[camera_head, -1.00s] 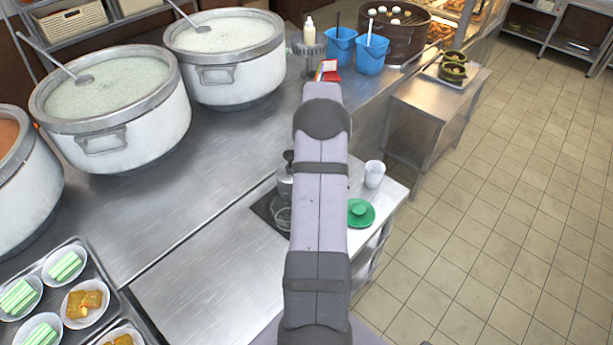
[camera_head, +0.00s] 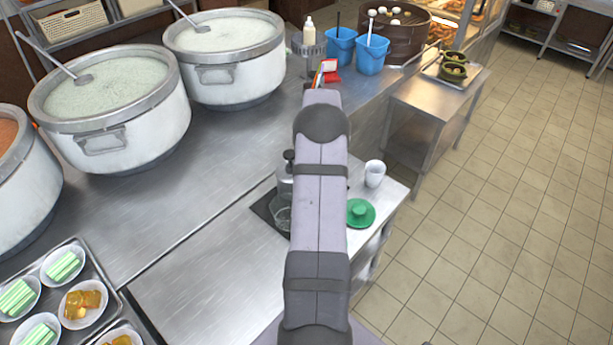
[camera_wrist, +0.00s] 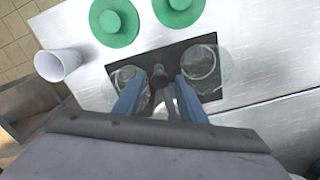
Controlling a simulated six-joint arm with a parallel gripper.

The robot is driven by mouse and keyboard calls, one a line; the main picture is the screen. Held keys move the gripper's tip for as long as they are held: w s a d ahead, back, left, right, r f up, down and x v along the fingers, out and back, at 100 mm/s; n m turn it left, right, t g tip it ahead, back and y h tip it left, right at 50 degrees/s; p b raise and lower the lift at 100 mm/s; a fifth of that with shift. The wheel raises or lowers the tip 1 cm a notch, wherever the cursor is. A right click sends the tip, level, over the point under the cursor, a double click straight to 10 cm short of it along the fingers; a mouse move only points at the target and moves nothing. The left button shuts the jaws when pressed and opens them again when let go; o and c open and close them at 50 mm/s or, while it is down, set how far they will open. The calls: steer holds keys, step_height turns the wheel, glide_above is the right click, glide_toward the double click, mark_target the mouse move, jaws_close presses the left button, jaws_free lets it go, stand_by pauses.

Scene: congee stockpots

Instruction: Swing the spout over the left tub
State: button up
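In the wrist view, two clear round tubs sit in a dark panel, a left one (camera_wrist: 126,78) and a right one (camera_wrist: 205,66). A dark-knobbed grey fitting (camera_wrist: 159,76), apparently the spout, stands between them. Its outlet is hard to make out. My gripper (camera_wrist: 158,82) has its two blue fingers apart, one on each side of this fitting, with gaps showing. In the head view my arm hides the gripper. The dark knob (camera_head: 289,156) and one clear tub (camera_head: 283,217) show just left of the arm.
A white cup (camera_wrist: 57,65) and two green lids, one at left (camera_wrist: 114,22), lie beside the panel. Large stockpots (camera_head: 110,110) stand on the steel counter at left. A tray of small bowls (camera_head: 110,275) is at lower left. Blue buckets (camera_head: 371,54) stand behind.

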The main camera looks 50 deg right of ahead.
steer(key=c, duration=0.6)
steer(key=shift+a, duration=0.15)
